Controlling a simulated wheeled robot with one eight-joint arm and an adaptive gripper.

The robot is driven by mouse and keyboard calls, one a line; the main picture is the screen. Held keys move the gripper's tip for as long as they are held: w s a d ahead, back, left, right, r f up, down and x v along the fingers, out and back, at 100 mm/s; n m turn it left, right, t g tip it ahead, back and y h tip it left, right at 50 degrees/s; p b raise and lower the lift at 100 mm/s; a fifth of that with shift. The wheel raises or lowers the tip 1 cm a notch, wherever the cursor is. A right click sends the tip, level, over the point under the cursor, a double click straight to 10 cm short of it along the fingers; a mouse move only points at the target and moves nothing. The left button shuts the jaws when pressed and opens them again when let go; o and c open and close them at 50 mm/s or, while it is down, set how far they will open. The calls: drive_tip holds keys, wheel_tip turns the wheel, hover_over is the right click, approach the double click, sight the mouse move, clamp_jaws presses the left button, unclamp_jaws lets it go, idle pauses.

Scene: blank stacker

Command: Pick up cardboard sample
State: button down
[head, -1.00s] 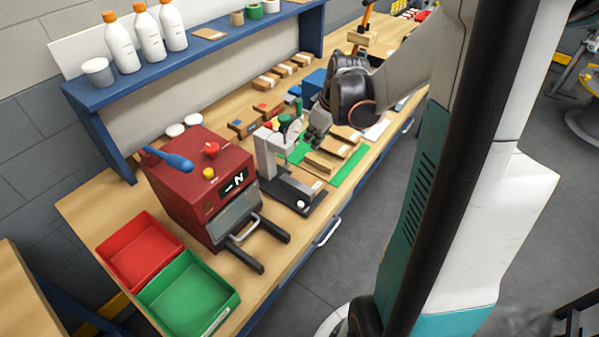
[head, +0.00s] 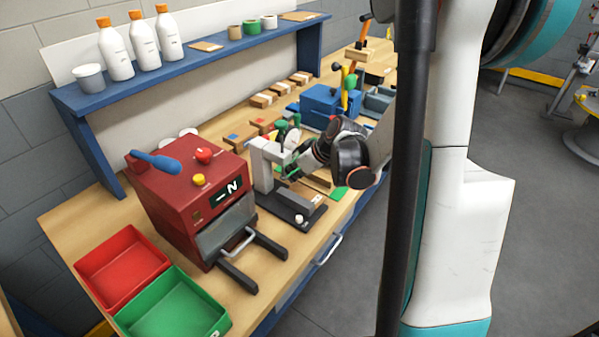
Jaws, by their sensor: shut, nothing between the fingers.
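My gripper (head: 294,172) is low over the workbench, just right of the grey test stand. It is small, dark and partly covered by my wrist; it looks shut and empty. Tan cardboard-like pieces (head: 319,181) lie on the bench below and beside my wrist, mostly hidden by it. I cannot tell which piece is the cardboard sample, or whether my fingers touch one.
The grey stand (head: 262,165) with a black base is close left of my gripper. A red machine (head: 187,189) stands farther left, by red (head: 122,265) and green (head: 172,305) bins. Small brown blocks (head: 241,134) and a blue toolbox (head: 331,104) are behind. A blue shelf (head: 200,57) runs above.

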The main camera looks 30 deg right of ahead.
sight(308, 190)
drive_tip(key=shift+w+a+f, duration=0.1)
drive_tip(key=shift+w+f, duration=0.15)
drive_tip(key=shift+f, duration=0.15)
drive_tip(key=s+d, duration=0.1)
drive_tip(key=s, duration=0.1)
drive_tip(key=s+d, duration=0.1)
drive_tip(key=s, duration=0.2)
drive_tip(key=s+d, duration=0.1)
drive_tip(key=s, duration=0.2)
drive_tip(key=shift+s, duration=0.25)
drive_tip(key=shift+w, duration=0.1)
drive_tip(key=shift+r, duration=0.1)
idle(0.7)
